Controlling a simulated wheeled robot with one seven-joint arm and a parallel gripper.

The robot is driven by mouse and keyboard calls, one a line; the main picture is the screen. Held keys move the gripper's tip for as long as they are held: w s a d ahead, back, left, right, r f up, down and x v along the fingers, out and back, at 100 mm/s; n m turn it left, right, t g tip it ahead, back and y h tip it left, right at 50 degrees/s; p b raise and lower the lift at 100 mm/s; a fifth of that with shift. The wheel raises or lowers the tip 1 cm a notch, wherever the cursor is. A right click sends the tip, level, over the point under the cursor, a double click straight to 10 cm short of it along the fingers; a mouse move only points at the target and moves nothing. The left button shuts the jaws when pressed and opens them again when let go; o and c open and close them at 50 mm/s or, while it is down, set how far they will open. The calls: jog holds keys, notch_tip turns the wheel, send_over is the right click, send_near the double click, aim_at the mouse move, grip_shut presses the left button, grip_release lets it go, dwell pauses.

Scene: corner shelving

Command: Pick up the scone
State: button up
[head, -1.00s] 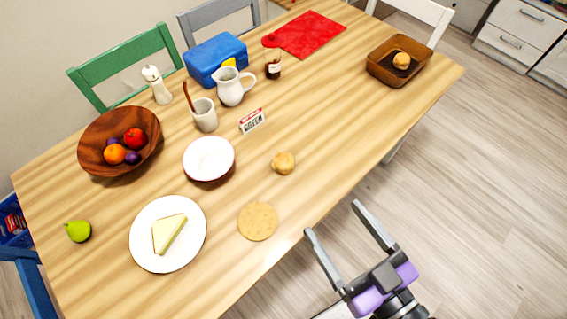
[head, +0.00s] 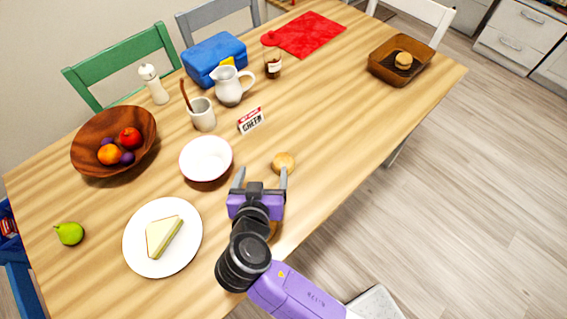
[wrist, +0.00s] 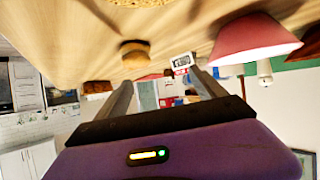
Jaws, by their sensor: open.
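The scone (head: 284,161) is a small round golden-brown bun on the table near its front edge. It also shows in the wrist view (wrist: 135,54), which is upside down, ahead of the fingers and nearer the left one. My gripper (head: 262,171) is open and empty over the table. In the head view its right finger overlaps the lower edge of the scone; I cannot tell whether they touch. In the wrist view the fingers (wrist: 160,78) have nothing between them. A similar bun (head: 403,60) lies in a brown basket (head: 384,76) at the table's far right.
A white-and-red bowl (head: 206,160) stands left of my gripper. A plate (head: 138,255) with a sandwich (head: 163,237) is lower left. A round cork-coloured mat (wrist: 140,2) lies nearby. The table right of the scone is clear.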

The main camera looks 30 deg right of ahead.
aim_at(284, 164)
jog(key=shift+s+d+f+m+g+h, duration=0.2)
jog(key=shift+s+d+m+g+h, duration=0.15)
jog(key=shift+s+d+m, duration=0.25)
jog(key=shift+s+d+f+m+g+h, duration=0.25)
jog(key=shift+s+d+m+h, duration=0.25)
jog(key=shift+d, duration=0.15)
jog(key=shift+p+x, duration=0.6)
jog(key=shift+x, duration=3.25)
jog(key=shift+f, duration=0.15)
jog(key=shift+c, duration=0.2)
jog(key=c, duration=1.4)
